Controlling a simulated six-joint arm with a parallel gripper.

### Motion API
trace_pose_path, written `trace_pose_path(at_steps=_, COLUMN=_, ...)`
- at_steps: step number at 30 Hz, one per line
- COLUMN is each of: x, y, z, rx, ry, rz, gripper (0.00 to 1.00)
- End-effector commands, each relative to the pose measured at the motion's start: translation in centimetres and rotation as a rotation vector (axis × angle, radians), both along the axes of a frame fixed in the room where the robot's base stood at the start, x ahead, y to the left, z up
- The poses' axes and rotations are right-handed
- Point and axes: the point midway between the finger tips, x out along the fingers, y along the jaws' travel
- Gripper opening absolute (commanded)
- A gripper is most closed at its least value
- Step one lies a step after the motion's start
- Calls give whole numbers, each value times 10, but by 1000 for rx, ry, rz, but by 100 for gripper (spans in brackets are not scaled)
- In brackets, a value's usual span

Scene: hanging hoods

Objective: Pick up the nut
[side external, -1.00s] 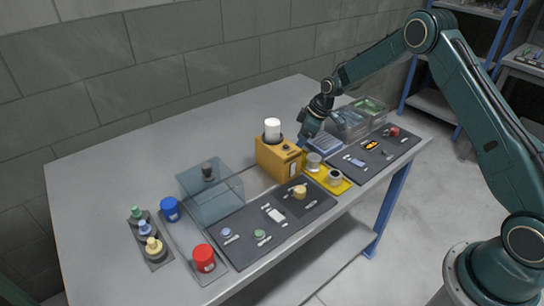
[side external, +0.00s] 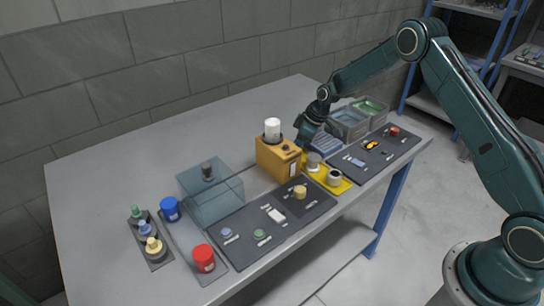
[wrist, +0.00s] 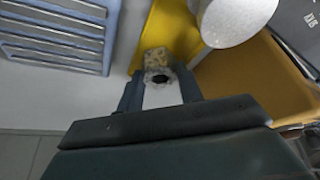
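A small pale, speckled piece with a dark round hole, apparently the nut (wrist: 156,58), shows in the wrist view by the edge of the yellow tray (wrist: 150,35). My gripper (wrist: 160,78) has its two dark fingers apart on either side of the piece's near end. I cannot tell whether they touch it. In the side view my gripper (side external: 303,143) is low behind the orange box (side external: 277,158), beside the blue slatted rack (side external: 326,142). The fingertips and the nut are hidden or too small to make out there.
Grey cylinders (side external: 314,160) stand on the yellow tray, close to my gripper. Clear bins (side external: 347,123) stand to the right. A transparent box (side external: 212,198) stands left. The table's back left is clear.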

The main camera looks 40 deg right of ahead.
Motion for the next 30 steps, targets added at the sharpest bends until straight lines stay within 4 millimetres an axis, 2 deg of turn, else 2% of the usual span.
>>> trace_pose_path(at_steps=1, x=0, y=0, z=0, rx=0, ry=0, rz=0, gripper=13)
trace_pose_path(at_steps=2, x=0, y=0, z=0, rx=0, ry=0, rz=0, gripper=8)
trace_pose_path(at_steps=11, x=1, y=0, z=2, rx=0, ry=-2, rz=1, gripper=8)
trace_pose_path(at_steps=17, x=1, y=0, z=13, rx=1, ry=-5, rz=0, gripper=8)
trace_pose_path(at_steps=23, x=1, y=0, z=38, rx=0, ry=-5, rz=0, gripper=8)
trace_pose_path(at_steps=30, x=1, y=0, z=86, rx=-1, ry=-7, rz=0, gripper=8)
